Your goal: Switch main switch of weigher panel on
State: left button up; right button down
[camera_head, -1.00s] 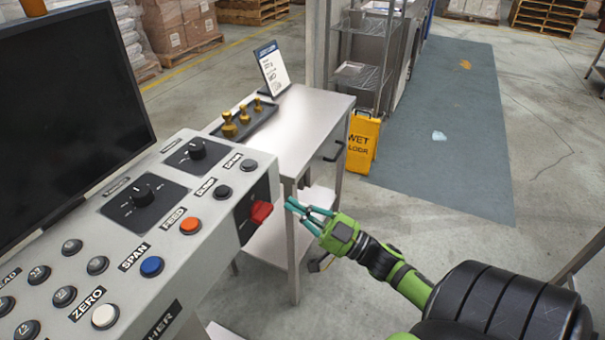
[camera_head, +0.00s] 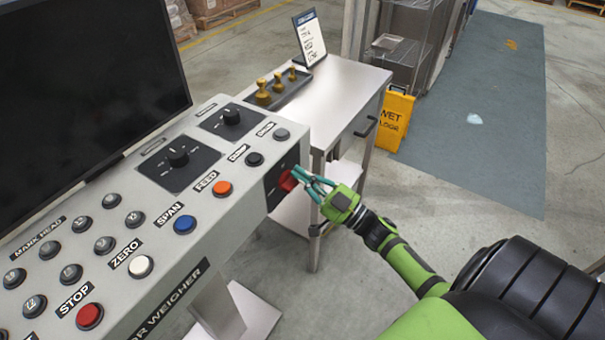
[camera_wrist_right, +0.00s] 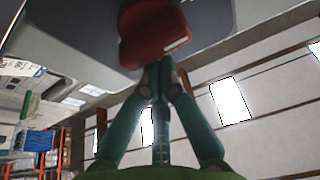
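The weigher panel (camera_head: 205,205) is a grey sloped console at the left in the head view. Its main switch (camera_head: 287,181) is a red handle on a dark plate at the panel's right end face. The red handle also shows large at the top of the right wrist view (camera_wrist_right: 150,35). My right gripper (camera_head: 297,177) is at the handle, its teal fingertips touching or almost touching it. In the wrist view the fingertips (camera_wrist_right: 163,68) come together just below the handle, with nothing visible between them. They partly hide the handle in the head view. My left gripper is not in view.
Several buttons and two black knobs cover the panel top, with a dark monitor (camera_head: 90,90) behind. A steel table (camera_head: 345,90) with brass weights stands beyond the switch. A yellow wet floor sign (camera_head: 394,120) stands right of it. The floor to the right is clear.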

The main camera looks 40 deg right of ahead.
jog(key=shift+d+f+m+t+h+p, duration=0.15)
jog(key=shift+m+h+p, duration=0.25)
jog(key=shift+m, duration=0.45)
jog(key=shift+d+m+t+h+p, duration=0.15)
jog(key=shift+m+h+p, duration=0.25)
jog(key=shift+m, duration=0.45)
jog(key=shift+w+f+m+h+p, duration=0.1)
jog(key=shift+m+h+p, duration=0.4)
jog(key=shift+m+p, duration=0.65)
jog(key=m, duration=0.2)
jog(key=m+h+p, duration=0.2)
jog(key=m, duration=0.1)
jog(key=shift+w+d+f+m, duration=0.1)
jog(key=shift+d+f+m, duration=0.15)
jog(key=shift+f+m, duration=0.1)
notch_tip(320, 180, down, 2)
jog(key=m+g+h+p, duration=0.1)
jog(key=m, duration=0.2)
jog(key=m+p, duration=0.1)
jog(key=m, duration=0.2)
jog(key=m+g+h+p, duration=0.1)
jog(key=m, duration=0.2)
jog(key=shift+f+g+h, duration=0.2)
jog(key=shift+g+h, duration=0.1)
